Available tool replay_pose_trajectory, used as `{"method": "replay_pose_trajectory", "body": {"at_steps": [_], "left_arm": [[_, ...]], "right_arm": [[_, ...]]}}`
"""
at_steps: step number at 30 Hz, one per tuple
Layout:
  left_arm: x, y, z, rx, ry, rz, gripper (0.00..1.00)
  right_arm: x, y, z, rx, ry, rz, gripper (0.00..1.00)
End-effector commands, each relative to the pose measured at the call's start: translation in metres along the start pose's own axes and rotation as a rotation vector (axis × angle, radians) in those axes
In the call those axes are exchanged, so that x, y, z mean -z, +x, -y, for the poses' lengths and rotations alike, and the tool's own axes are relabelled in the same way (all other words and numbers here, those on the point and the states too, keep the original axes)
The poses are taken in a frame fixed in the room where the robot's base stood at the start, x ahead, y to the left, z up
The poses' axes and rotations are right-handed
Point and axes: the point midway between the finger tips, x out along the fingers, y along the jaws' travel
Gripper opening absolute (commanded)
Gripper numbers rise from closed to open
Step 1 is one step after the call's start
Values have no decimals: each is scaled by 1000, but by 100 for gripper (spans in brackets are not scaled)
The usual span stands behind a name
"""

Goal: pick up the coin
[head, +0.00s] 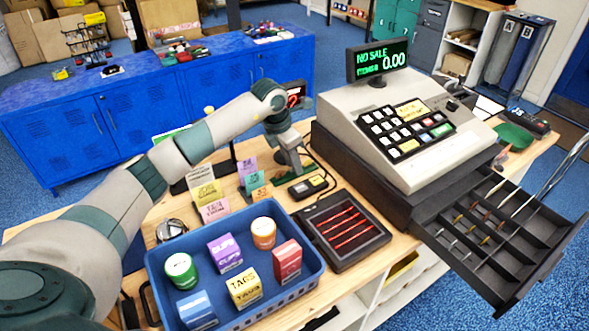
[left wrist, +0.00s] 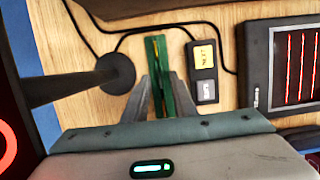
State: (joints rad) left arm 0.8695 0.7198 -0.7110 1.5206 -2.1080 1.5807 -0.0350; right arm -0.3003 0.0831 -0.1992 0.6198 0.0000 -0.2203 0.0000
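I cannot make out a separate coin in either view. The open cash drawer (head: 548,262) at the right of the head view has compartments holding small gold, silver and reddish pieces, too small to identify. My left gripper (head: 297,165) is over the wooden counter, left of the cash register (head: 385,130). In the left wrist view its two grey fingers (left wrist: 160,78) are apart, on either side of a narrow green object (left wrist: 157,50). I cannot tell whether they touch it. My right gripper is not in view.
A blue crate (head: 240,297) with several labelled cartons stands at the front. A black tray with red lines (head: 345,230) and a small black device with a yellow label (head: 308,186) lie nearby. Coloured cards (head: 206,195) stand left of my gripper. A cable runs over the counter.

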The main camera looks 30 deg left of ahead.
Motion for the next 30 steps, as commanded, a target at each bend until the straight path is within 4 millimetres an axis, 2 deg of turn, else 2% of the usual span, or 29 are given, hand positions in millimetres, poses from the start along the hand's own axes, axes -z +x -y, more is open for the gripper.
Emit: {"method": "replay_pose_trajectory", "body": {"at_steps": [5,6,8,23,30], "left_arm": [[0,0,0,0,0,0,22],[0,0,0,0,0,0,12],[0,0,0,0,0,0,0],[-1,-4,0,-1,0,1,0],[-8,-26,-1,-3,1,5,0]], "right_arm": [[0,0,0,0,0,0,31],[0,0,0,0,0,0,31],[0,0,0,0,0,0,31],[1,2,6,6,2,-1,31],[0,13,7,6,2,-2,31]]}}
